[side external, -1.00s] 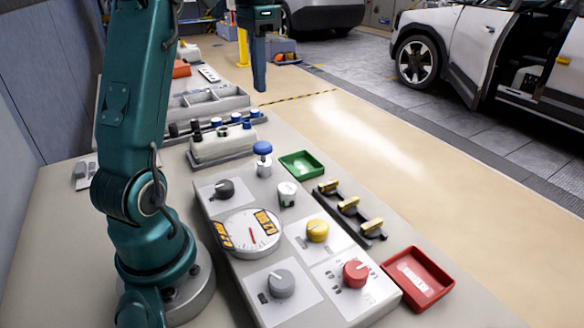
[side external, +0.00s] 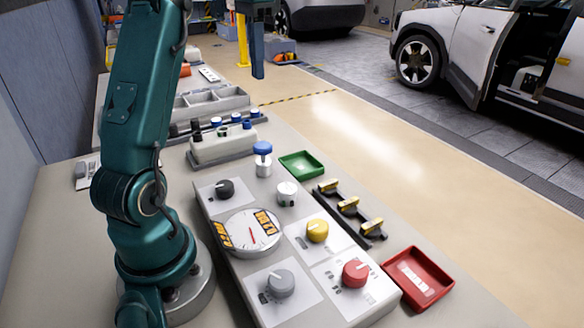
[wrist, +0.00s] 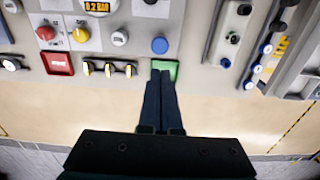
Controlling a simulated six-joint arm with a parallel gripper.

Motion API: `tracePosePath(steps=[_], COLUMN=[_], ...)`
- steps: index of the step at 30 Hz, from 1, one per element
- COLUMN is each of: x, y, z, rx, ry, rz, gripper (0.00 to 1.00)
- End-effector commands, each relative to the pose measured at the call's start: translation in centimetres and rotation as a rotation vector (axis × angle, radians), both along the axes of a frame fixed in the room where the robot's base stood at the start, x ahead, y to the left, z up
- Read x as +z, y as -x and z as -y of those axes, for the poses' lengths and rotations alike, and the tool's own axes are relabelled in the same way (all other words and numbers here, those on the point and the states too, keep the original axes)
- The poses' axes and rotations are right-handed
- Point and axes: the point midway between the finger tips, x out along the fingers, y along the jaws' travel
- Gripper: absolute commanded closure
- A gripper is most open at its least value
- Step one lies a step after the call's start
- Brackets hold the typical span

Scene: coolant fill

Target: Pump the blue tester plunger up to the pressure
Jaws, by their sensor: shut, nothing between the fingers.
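The blue plunger knob (side external: 263,148) sits on a pale metal cylinder at the far end of the panel. It also shows in the wrist view (wrist: 160,45). The round gauge (side external: 247,234) has a red needle and orange readouts; one readout (wrist: 98,6), partly cut off in the wrist view, seems to show 0.2 BAR. My gripper (side external: 258,74) is shut and empty, pointing down, high above the bench and apart from the plunger. In the wrist view its fingertips (wrist: 162,73) overlap the green tray, with the knob beyond them.
A green tray (side external: 302,158), yellow-handled valves (side external: 347,205) and a red tray (side external: 440,289) line the panel's right side. Grey, black, yellow and red knobs stand on the panel. A block with blue and black caps (side external: 222,146) lies behind the plunger.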

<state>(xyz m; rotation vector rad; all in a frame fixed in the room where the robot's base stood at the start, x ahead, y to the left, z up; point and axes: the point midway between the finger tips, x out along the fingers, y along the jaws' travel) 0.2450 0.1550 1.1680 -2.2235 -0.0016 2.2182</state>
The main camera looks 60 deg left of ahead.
Motion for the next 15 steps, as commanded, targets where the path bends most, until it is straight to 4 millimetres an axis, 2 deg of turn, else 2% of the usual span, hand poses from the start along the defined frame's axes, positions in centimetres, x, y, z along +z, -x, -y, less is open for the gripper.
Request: tracePosePath(steps=[7, 15], x=[-0.3, -2.0], y=[0.0, 0.0], z=[0.0, 0.0], rx=[0.000, 0.000], ry=[0.001, 0.003], rz=[-0.002, -0.005], gripper=[1.00, 1.00])
